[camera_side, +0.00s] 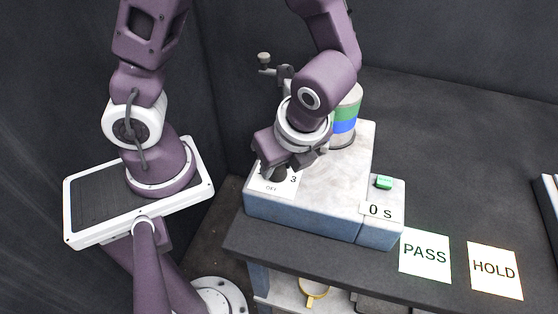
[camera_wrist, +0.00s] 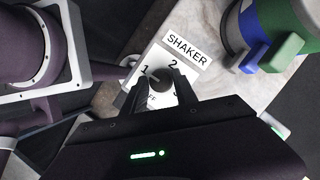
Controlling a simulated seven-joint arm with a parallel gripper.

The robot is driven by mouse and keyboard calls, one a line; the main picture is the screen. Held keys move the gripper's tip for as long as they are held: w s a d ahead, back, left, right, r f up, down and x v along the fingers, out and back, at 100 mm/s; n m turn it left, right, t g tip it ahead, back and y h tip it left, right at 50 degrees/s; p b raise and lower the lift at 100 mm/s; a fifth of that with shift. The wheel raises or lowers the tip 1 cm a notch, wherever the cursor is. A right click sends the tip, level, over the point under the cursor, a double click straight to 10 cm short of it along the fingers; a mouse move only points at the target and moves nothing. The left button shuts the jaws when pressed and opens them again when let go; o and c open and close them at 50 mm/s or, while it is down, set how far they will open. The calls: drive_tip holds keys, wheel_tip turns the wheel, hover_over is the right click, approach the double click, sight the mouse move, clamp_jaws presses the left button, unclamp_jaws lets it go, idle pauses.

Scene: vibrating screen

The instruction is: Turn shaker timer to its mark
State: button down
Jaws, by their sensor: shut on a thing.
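The shaker timer is a dark round knob (camera_wrist: 160,80) on a white dial plate (camera_wrist: 181,66) with the numbers 1 and 2 showing in the wrist view. A "SHAKER" label (camera_wrist: 187,50) lies above it. My gripper (camera_wrist: 158,92) is shut on the knob, one finger on each side. A pale pointer line on the knob points up and left, near the 1. My fingers hide part of the dial.
A stack of sieves with green and blue bands (camera_side: 346,122) stands on the shaker behind my gripper. A side box has a green button (camera_side: 383,182) and a display (camera_side: 380,211) reading 0 s. PASS (camera_side: 425,256) and HOLD (camera_side: 495,270) cards lie right. The bench behind them is clear.

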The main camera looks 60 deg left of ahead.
sight(285, 188)
drive_tip(key=shift+m, duration=0.3)
drive_tip(key=c, duration=1)
unclamp_jaws()
drive_tip(key=v, duration=0.7)
